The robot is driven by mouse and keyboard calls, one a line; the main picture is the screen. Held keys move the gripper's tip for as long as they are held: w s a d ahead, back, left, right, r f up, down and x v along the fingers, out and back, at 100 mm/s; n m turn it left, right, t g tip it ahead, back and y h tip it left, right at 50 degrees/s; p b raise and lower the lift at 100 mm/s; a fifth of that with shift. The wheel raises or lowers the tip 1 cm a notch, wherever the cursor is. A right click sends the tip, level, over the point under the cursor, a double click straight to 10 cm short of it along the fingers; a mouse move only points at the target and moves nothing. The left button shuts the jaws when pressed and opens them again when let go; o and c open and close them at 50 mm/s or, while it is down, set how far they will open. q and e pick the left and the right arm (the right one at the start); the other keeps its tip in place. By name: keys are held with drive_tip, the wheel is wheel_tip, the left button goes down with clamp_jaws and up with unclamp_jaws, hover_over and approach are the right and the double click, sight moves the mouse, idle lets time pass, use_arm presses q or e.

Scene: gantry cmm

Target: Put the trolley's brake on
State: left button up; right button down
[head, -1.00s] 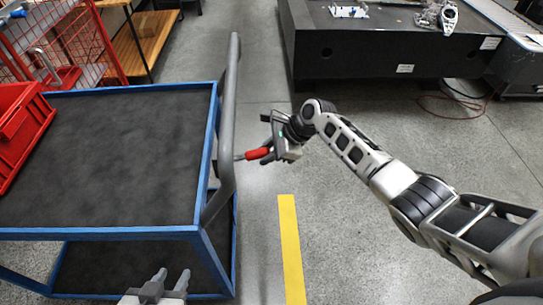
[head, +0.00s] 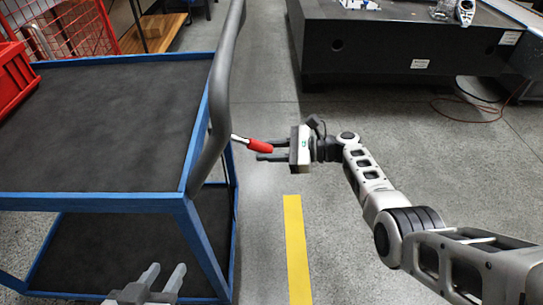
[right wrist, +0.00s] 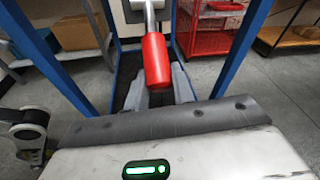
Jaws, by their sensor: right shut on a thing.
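The blue-framed trolley (head: 192,204) stands on the left, with a dark top and a grey push handle (head: 229,60). Its brake lever has a red grip (head: 259,146) on a metal rod, sticking out to the right beside the handle; the grip end sits slightly lower than the rod. My right gripper (head: 266,152) is shut on the red grip. The right wrist view shows the red grip (right wrist: 156,62) between the fingers, whose tips are partly hidden behind it. My left gripper (head: 167,276) is open and empty, low in front of the trolley's lower shelf.
A red bin (head: 14,78) sits on the trolley's top at the left edge. A red wire cage (head: 75,28) stands behind. A black machine base (head: 370,50) stands at the back right. A yellow floor line (head: 296,245) runs right of the trolley, with clear floor around it.

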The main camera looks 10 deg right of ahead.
drive_tip(key=shift+a+f+y+b, duration=0.3)
drive_tip(key=shift+f+b, duration=0.05)
drive_tip(key=c, duration=1.2)
unclamp_jaws()
drive_tip(key=shift+o, duration=0.2)
drive_tip(key=shift+d+r, duration=0.1)
drive_tip(key=shift+d, duration=0.15)
drive_tip(key=p+v, duration=0.1)
drive_tip(key=v, duration=1.4)
drive_tip(key=shift+s+d, duration=0.15)
drive_tip(key=shift+s, duration=0.05)
